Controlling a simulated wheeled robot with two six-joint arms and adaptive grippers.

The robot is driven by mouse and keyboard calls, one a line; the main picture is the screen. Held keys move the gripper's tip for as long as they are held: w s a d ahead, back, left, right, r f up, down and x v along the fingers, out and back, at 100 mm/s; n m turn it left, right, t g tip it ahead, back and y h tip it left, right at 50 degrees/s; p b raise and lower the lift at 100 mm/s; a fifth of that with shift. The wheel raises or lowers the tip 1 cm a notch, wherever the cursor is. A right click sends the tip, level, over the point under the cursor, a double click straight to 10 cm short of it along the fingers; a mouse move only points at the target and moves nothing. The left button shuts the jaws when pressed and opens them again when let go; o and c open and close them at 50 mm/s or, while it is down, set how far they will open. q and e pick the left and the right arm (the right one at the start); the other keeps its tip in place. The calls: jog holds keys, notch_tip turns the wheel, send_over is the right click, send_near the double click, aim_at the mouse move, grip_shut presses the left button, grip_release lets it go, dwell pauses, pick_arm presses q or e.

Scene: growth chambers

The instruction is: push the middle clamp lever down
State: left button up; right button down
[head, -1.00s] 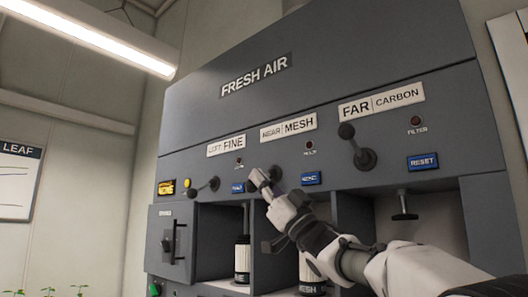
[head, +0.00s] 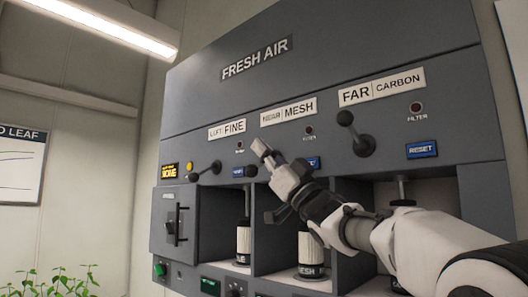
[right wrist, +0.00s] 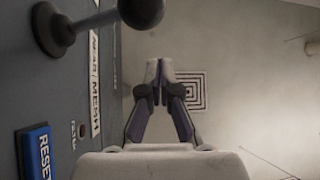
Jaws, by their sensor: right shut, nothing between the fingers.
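The middle clamp lever, under the NEAR/MESH label (head: 298,110), is mostly hidden behind my right gripper in the head view. In the right wrist view its round black knob (right wrist: 141,10) stands out from its base (right wrist: 50,28), raised toward the label side. My right gripper (head: 259,147) is shut and empty in front of the panel. In the right wrist view the closed fingertips (right wrist: 160,70) appear apart from the knob. My left gripper is not in view.
The FINE lever (head: 204,171) points lower left. Blue RESET buttons (head: 421,150) sit below the levers. Filter bottles (head: 243,243) stand in open bays beneath. Plants (head: 55,283) are at lower left.

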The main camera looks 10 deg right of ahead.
pick_arm(q)
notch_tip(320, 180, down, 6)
jog(key=b, duration=0.4)
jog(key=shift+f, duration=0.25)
pick_arm(e)
jog(key=w+d+v, duration=0.1)
jog(key=v, duration=0.8)
jog(key=shift+d+f, duration=0.2)
jog(key=shift+d, duration=0.15)
